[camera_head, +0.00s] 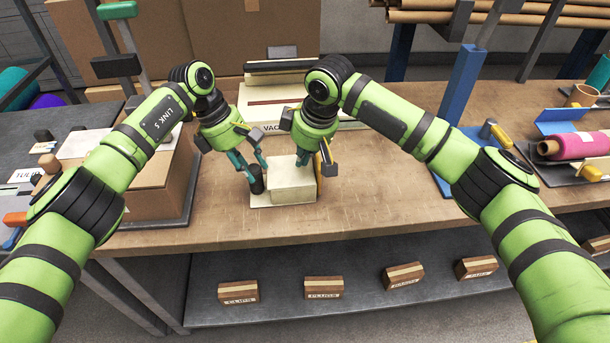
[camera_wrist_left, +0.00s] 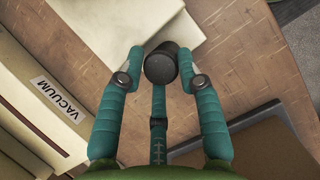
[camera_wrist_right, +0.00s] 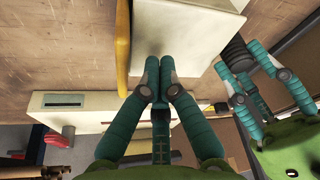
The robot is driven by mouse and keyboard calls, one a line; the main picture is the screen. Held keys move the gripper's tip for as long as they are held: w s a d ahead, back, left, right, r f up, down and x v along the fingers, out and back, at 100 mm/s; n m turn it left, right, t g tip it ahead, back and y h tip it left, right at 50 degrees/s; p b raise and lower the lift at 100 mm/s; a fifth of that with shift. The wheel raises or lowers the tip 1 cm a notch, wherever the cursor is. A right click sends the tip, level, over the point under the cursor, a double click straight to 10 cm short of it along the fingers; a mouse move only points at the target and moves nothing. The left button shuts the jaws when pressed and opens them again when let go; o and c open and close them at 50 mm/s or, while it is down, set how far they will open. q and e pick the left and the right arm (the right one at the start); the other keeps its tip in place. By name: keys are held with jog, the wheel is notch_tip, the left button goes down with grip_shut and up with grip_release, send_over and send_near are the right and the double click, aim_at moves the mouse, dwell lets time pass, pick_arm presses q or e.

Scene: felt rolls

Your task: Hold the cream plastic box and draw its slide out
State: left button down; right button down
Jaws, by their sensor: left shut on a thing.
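The cream plastic box (camera_head: 293,183) stands on the bench, with a thin flat cream piece (camera_head: 262,201) showing at its left and front. A dark round knob (camera_head: 257,184) is at the left side of the box. My left gripper (camera_head: 254,169) is shut on the knob; the left wrist view shows the knob (camera_wrist_left: 160,64) between the teal fingertips. My right gripper (camera_wrist_right: 158,62) has its fingers together at the edge of the box (camera_wrist_right: 185,40); nothing shows between them. I cannot tell whether they touch it. The join of knob and slide is hidden.
A long cream vacuum machine (camera_head: 280,95) stands behind the box. A cardboard box (camera_head: 150,190) is to the left. A pink roll (camera_head: 580,146) lies far right, and labelled blocks (camera_head: 323,288) sit on the lower shelf.

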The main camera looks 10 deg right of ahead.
pick_arm(q)
jog(key=shift+f, duration=0.15)
pick_arm(e)
jog(key=shift+d, duration=0.15)
pick_arm(q)
jog(key=shift+a, duration=0.1)
pick_arm(e)
jog(key=d, duration=0.9)
jog(key=shift+d, duration=0.15)
dwell(1.3)
jog(key=shift+w, duration=0.1)
notch_tip(320, 180, up, 7)
jog(key=a, duration=0.1)
jog(key=shift+a, duration=0.15)
dwell(1.0)
pick_arm(q)
grip_release()
dwell(0.6)
